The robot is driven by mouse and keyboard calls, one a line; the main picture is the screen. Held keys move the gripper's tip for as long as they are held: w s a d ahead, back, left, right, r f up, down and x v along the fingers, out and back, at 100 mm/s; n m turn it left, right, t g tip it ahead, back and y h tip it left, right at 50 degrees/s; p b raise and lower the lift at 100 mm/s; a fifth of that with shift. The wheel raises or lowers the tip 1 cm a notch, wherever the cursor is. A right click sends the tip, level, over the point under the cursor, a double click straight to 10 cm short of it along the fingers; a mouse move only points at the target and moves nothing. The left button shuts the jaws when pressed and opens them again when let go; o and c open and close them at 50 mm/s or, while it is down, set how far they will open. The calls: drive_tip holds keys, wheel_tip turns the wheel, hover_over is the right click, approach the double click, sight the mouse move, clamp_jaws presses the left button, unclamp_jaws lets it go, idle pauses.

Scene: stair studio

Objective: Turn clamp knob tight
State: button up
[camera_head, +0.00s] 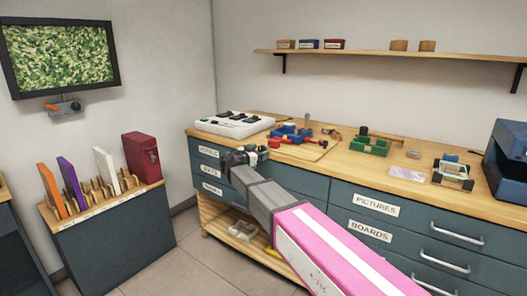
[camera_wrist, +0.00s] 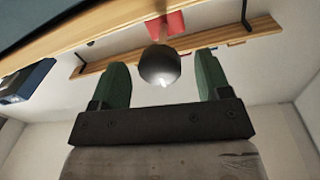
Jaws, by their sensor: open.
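A round dark grey knob (camera_wrist: 160,68) shows in the wrist view, with a red part (camera_wrist: 166,26) of the clamp behind it. My gripper (camera_wrist: 161,60) is open, its two green fingers on either side of the knob, with a visible gap on each side. In the head view my gripper (camera_head: 246,156) is at the bench's front edge, left of the blue and red clamp pieces (camera_head: 290,133). The knob cannot be made out clearly there.
The wooden bench (camera_head: 480,200) also carries a white switch box (camera_head: 233,124), a green block fixture (camera_head: 370,145) and a dark blue machine (camera_head: 508,160). A wall shelf (camera_head: 390,54) holds small boxes. A rack with upright boards (camera_head: 105,190) stands at left.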

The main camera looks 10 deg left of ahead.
drive_tip(key=v, duration=0.7)
